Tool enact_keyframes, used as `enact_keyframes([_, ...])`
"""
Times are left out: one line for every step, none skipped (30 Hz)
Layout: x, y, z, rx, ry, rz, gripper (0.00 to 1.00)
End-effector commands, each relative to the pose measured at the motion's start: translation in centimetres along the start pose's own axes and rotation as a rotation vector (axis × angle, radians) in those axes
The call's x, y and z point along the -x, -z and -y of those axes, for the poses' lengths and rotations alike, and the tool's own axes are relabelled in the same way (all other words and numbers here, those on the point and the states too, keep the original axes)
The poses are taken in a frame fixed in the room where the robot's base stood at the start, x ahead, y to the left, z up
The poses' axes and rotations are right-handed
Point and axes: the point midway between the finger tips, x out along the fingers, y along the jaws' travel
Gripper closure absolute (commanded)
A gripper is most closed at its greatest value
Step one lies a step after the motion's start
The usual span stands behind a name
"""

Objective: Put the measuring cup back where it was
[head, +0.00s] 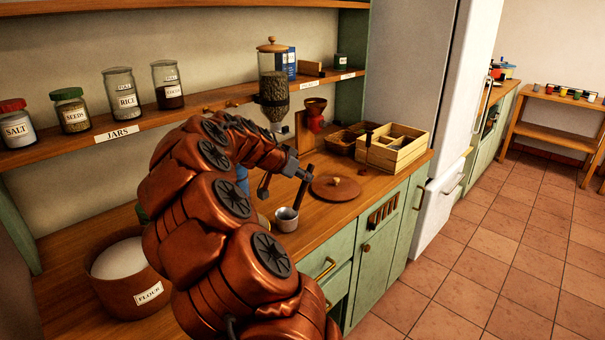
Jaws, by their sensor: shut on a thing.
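The measuring cup (287,219) is a small pale grey cup with a long dark handle that rises up and to the right. My gripper (303,174) is shut on the upper part of this handle, over the front of the wooden counter. The cup hangs below the gripper, open side up; I cannot tell whether its bottom touches the counter. A brown crock labelled FLOUR (148,292) stands open at the left with white flour in it. A round brown lid (335,188) with a knob lies on the counter just right of the gripper.
An open wooden box (398,155) and a dark tray (345,142) stand at the right back. A red grinder (315,115) stands behind the lid. The shelf (185,118) above holds labelled jars and a hopper. My arm hides the middle counter.

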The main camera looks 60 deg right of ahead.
Motion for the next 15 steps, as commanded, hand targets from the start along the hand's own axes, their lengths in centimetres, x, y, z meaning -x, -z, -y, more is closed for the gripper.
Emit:
enact_keyframes([0.00,-0.01,0.01,0.000,0.000,0.000,1.00])
enact_keyframes([0.00,-0.01,0.02,-0.001,0.001,-0.001,1.00])
enact_keyframes([0.01,0.00,0.03,-0.001,0.001,-0.001,1.00])
enact_keyframes([0.01,0.00,0.03,-0.001,0.001,-0.001,1.00])
enact_keyframes([0.01,0.00,0.04,0.000,0.001,-0.001,1.00])
enact_keyframes([0.00,-0.02,0.04,0.000,0.001,-0.001,1.00])
enact_keyframes([-0.04,-0.06,0.04,0.000,0.001,-0.001,1.00])
enact_keyframes([-0.10,-0.13,0.05,0.000,0.002,-0.001,1.00])
enact_keyframes([-0.17,-0.22,0.05,0.000,0.002,-0.001,1.00])
enact_keyframes([-0.22,-0.27,0.05,0.000,0.002,-0.001,1.00])
enact_keyframes([-0.25,-0.31,0.05,0.000,0.002,-0.001,1.00])
enact_keyframes([-0.21,-0.26,0.06,0.000,0.002,-0.001,0.78])
enact_keyframes([-0.18,-0.22,0.06,0.000,0.002,-0.001,0.75])
enact_keyframes([-0.18,-0.22,0.06,0.000,0.002,-0.001,0.72])
enact_keyframes([-0.17,-0.22,0.05,0.000,0.002,-0.001,0.68])
